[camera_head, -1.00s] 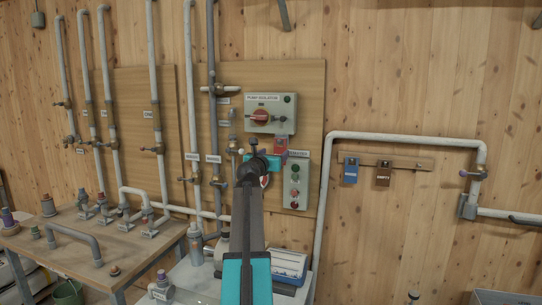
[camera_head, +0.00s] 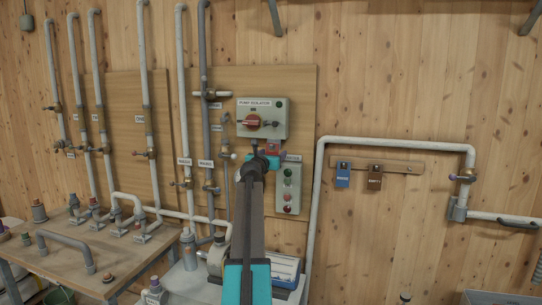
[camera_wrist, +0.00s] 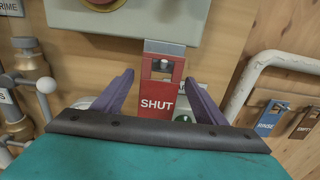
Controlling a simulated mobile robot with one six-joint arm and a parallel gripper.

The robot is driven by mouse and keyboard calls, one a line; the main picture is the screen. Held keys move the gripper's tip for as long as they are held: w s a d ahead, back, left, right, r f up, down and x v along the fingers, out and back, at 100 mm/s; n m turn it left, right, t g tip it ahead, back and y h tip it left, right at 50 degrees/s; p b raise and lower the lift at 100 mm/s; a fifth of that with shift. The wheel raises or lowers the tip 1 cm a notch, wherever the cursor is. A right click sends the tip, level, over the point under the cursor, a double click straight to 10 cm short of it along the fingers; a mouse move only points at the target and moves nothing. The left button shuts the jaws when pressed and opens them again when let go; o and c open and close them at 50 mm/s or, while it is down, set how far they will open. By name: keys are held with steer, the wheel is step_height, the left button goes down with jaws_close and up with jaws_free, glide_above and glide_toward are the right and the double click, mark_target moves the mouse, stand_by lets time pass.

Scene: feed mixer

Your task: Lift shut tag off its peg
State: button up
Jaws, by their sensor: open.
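The red SHUT tag (camera_wrist: 156,104) hangs on a metal peg on a small grey plate (camera_wrist: 165,47) under the pump isolator box, in the wrist view. The peg's end shows through the slot in the tag's upper part. My gripper (camera_wrist: 158,88) is open, with one purple finger on each side of the tag. I cannot tell whether either finger touches it. In the head view my gripper (camera_head: 266,157) is in front of the board, and the tag (camera_head: 273,148) is partly hidden behind it.
The pump isolator box (camera_head: 262,118) with its red rotary handle is just above. A grey button box (camera_head: 289,188) is close by on the lower right. A blue RINSE tag (camera_head: 343,175) and a brown EMPTY tag (camera_head: 375,178) hang on a wooden rail to the right. Pipes stand to the left.

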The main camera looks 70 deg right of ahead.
steer(key=c, duration=1.1)
